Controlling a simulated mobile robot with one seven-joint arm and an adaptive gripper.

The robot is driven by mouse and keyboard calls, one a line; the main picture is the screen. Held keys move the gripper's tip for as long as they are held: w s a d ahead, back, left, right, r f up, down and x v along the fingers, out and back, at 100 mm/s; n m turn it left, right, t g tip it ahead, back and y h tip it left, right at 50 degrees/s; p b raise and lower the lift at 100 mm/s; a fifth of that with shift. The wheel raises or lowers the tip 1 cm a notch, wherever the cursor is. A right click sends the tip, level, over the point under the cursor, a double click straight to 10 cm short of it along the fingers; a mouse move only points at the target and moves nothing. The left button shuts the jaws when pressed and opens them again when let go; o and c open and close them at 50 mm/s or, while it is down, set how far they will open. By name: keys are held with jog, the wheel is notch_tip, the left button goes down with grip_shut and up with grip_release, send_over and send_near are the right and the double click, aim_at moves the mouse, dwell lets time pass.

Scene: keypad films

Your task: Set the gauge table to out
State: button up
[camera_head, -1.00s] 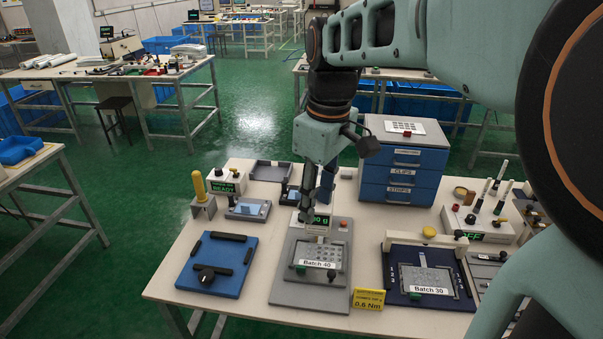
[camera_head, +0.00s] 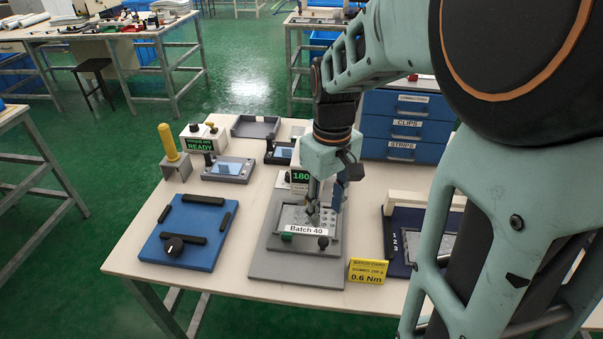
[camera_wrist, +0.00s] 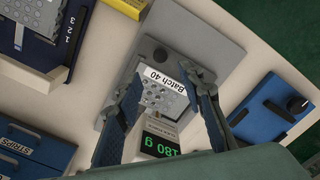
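A grey station (camera_head: 285,268) carries a raised grey table with a perforated plate labelled "Batch 40" (camera_head: 310,229) and a dark knob (camera_head: 322,243) at its front edge; the knob also shows in the wrist view (camera_wrist: 160,55). A green "180" display (camera_head: 300,176) stands behind the plate. No label says "gauge table", so I cannot confirm that this is it. My gripper (camera_head: 326,212) points down over the plate. In the wrist view my gripper (camera_wrist: 163,82) has its fingers spread, with the plate and display seen between them and nothing held. Contact with the plate cannot be told.
A blue fixture (camera_head: 190,220) with a black knob lies to the left. A yellow card (camera_head: 368,270) reading 0.6 Nm stands at the front right. A dark blue fixture (camera_head: 399,262) is partly hidden by my arm. Blue drawers (camera_head: 405,128) stand behind.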

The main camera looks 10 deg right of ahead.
aim_at(323, 240)
notch_tip(323, 240, down, 10)
jog(key=shift+r+b, duration=0.2)
jog(key=shift+b, duration=0.4)
grip_shut()
